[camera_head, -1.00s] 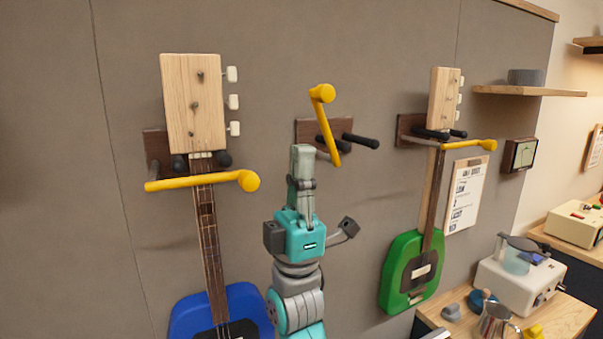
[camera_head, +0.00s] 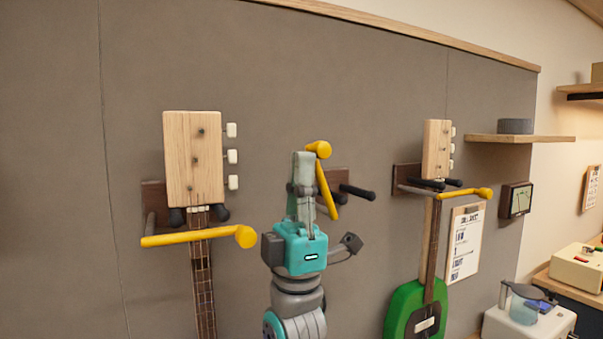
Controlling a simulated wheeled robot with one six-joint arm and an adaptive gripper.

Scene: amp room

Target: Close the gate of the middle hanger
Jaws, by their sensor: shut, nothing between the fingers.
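The middle hanger (camera_head: 357,191) is on the grey wall, with black prongs and no guitar on it. Its yellow gate (camera_head: 328,193) stands tilted steeply up, with its round knob (camera_head: 320,149) at the top. My gripper (camera_head: 303,157) is shut and empty, pointing up just left of the gate and knob. It hides the left part of the hanger. I cannot tell whether it touches the gate. The left hanger's yellow gate (camera_head: 195,237) and the right hanger's yellow gate (camera_head: 455,193) lie roughly level across their guitar necks.
A guitar with a wooden headstock (camera_head: 192,160) hangs at left, and a green guitar (camera_head: 411,312) hangs at right. A clipboard (camera_head: 465,243) and a shelf (camera_head: 520,138) are farther right. The wall above the middle hanger is clear.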

